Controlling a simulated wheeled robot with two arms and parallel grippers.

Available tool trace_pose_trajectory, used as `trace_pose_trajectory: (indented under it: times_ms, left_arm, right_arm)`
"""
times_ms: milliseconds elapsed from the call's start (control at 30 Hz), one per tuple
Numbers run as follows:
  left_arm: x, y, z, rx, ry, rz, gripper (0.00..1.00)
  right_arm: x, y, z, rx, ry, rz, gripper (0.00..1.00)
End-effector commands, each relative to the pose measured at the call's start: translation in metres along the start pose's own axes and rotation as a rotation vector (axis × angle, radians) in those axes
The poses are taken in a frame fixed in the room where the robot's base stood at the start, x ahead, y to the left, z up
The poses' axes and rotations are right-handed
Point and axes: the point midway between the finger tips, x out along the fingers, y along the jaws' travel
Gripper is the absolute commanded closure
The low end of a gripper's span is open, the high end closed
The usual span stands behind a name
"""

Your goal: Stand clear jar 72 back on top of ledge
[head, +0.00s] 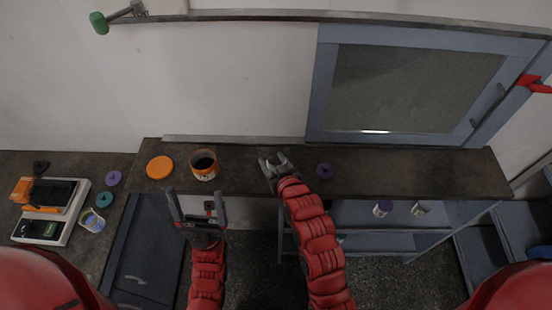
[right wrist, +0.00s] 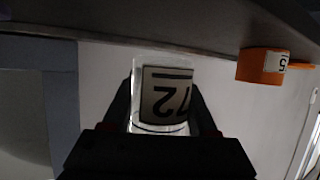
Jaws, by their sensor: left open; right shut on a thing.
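The clear jar 72 (right wrist: 165,98) is between the fingers of my right gripper (right wrist: 162,105), its white label upside down in the right wrist view, as is the label on the orange jar nearby. In the head view my right gripper (head: 271,165) is shut on the jar (head: 277,158) over the left-middle of the dark ledge (head: 420,175). I cannot tell whether the jar's base touches the ledge. My left gripper (head: 197,193) is open and empty at the ledge's front edge, below the orange jar.
The ledge's right part is clear. A blue-framed window (head: 415,85) stands behind. A scale (head: 42,228) is far left.

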Motion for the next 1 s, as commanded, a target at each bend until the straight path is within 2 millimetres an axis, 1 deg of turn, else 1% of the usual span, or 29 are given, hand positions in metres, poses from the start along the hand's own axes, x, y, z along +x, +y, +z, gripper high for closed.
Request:
trace_pose_trajectory:
  times_ms: [33, 300, 500, 567, 667, 867, 967, 1000]
  left_arm:
    - [0.006, 0.0, -0.001, 0.0, 0.0, 0.0, 0.06]
    - [0.013, -0.001, -0.002, 0.0, -0.001, 0.0, 0.06]
    - [0.031, -0.002, -0.005, 0.0, 0.0, 0.0, 0.06]
    - [0.034, -0.002, -0.006, 0.0, -0.001, 0.0, 0.06]
    - [0.034, -0.002, -0.006, 0.0, -0.001, 0.0, 0.06]
    - [0.032, -0.002, -0.005, 0.0, 0.0, 0.0, 0.06]
    - [0.028, -0.001, -0.005, 0.0, 0.0, 0.0, 0.06]
    - [0.029, -0.001, -0.005, 0.0, -0.001, 0.0, 0.06]
  right_arm:
    - [0.005, 0.005, -0.003, 0.0, -0.003, 0.0, 1.0]
    - [0.018, 0.018, -0.004, 0.0, -0.005, -0.001, 1.0]
    - [0.026, 0.016, 0.019, 0.0, -0.011, -0.004, 1.0]
    - [0.028, 0.016, 0.023, 0.0, -0.005, -0.003, 1.0]
    - [0.031, 0.016, 0.03, 0.0, -0.004, -0.003, 1.0]
    - [0.031, 0.016, 0.03, 0.0, -0.002, -0.002, 1.0]
    - [0.033, 0.016, 0.033, 0.0, -0.002, -0.002, 1.0]
    - [0.032, 0.016, 0.033, 0.0, -0.002, -0.002, 0.37]
